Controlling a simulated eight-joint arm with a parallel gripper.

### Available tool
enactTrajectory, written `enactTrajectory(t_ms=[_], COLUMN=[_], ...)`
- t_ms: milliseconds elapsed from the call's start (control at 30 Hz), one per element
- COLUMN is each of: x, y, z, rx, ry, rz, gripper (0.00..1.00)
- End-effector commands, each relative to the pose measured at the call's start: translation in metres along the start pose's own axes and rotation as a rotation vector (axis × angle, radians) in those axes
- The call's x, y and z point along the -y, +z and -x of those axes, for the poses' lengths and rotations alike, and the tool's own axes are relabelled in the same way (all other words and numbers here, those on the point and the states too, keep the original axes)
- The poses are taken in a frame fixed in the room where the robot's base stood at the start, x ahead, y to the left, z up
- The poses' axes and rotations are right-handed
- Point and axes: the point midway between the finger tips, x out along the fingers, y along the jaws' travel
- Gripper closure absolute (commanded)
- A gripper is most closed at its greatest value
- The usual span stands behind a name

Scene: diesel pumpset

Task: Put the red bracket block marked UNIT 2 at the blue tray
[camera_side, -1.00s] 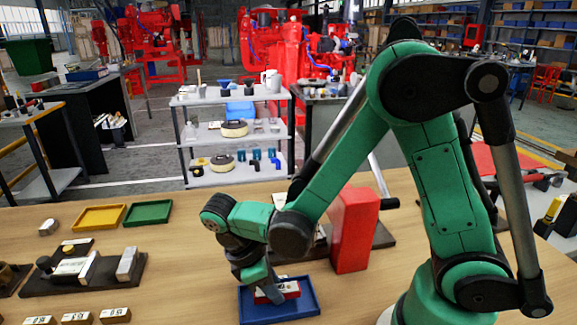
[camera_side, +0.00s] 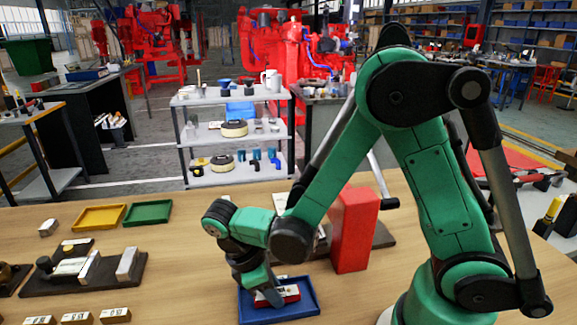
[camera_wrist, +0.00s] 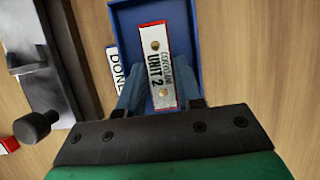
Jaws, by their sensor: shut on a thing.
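The red bracket block (camera_side: 291,292) is inside the blue tray (camera_side: 312,310) at the front middle in the side view. In the wrist view the block (camera_wrist: 158,60) shows its white label reading UNIT 2, with two brass-coloured dots and a thin red edge. The blue tray (camera_wrist: 188,14) surrounds it there. My gripper (camera_side: 272,296) points down into the tray and is shut on the block, with a finger on each side. The block's underside is hidden, so I cannot tell whether it rests on the tray floor.
A tall red block (camera_side: 354,230) stands just behind the tray. Yellow (camera_side: 99,218) and green (camera_side: 148,213) trays lie at the back left. A dark fixture (camera_side: 85,275) and several labelled wooden blocks (camera_side: 77,318) are at left. The table between is clear.

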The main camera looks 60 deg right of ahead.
Motion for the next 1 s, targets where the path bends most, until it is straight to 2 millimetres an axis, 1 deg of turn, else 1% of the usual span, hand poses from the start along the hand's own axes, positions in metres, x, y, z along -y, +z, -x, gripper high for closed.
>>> enactTrajectory(t_ms=[400, 433, 533, 567, 833, 1000], x=[0.0, 0.0, 0.0, 0.0, 0.0, 0.0], y=[-0.003, -0.003, -0.002, -0.002, -0.002, 0.003], z=[-0.006, -0.006, -0.005, -0.005, -0.004, 0.007], rx=[0.0, 0.0, 0.0, 0.0, 0.0, 0.0], ry=[0.0, 0.0, 0.0, 0.0, 0.0, 0.001], rz=[0.0, 0.0, 0.0, 0.0, 0.0, 0.0], gripper=[1.0, 0.64, 0.35, 0.32, 0.32, 0.32])
